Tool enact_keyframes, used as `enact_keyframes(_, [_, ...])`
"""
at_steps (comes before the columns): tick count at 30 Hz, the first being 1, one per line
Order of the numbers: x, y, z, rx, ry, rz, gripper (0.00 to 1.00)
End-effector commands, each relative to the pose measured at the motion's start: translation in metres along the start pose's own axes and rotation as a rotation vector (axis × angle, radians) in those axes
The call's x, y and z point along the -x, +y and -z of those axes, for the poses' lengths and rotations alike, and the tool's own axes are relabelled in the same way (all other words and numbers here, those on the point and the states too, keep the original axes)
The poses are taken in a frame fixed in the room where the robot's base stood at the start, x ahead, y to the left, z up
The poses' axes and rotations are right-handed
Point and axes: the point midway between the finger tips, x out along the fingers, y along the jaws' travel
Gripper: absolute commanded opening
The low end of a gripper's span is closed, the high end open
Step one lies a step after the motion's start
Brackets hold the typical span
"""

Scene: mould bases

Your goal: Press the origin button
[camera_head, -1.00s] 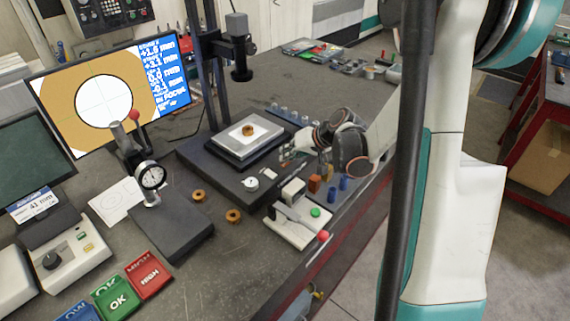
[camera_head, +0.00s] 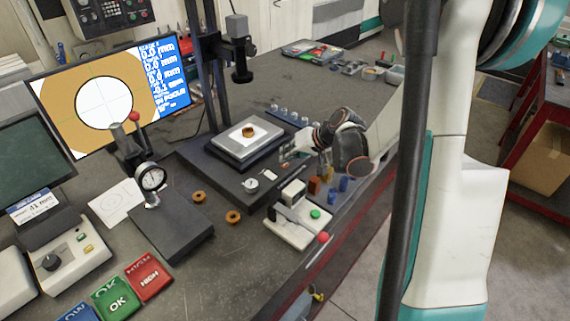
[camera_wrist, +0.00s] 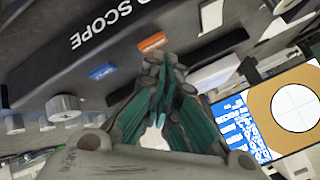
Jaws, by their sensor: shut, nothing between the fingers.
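In the wrist view, the dark front of the scope base (camera_wrist: 85,45), lettered "SCOPE", carries an orange button (camera_wrist: 152,41) and a blue button (camera_wrist: 102,71). I cannot read a label on either, so I cannot tell which is the origin button. My gripper (camera_wrist: 163,63) is shut and empty, its tips beside the orange button; contact cannot be judged. In the head view my gripper (camera_head: 298,148) is at the right side of the scope base, largely hidden by its own wrist. The monitor (camera_head: 95,85) shows a pale disc with crosshairs and white readings on blue; the top ones look like 0.0 mm.
A brown ring (camera_head: 249,131) lies on the scope stage (camera_head: 225,146). A white fixture with a green button (camera_head: 315,214) stands in front.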

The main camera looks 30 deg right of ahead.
Motion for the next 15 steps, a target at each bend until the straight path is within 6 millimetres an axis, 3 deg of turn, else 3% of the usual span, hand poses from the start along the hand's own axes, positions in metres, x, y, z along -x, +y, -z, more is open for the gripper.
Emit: enact_keyframes(15, [0.0061, -0.0045, 0.0044, 0.0, 0.0, 0.0, 0.0])
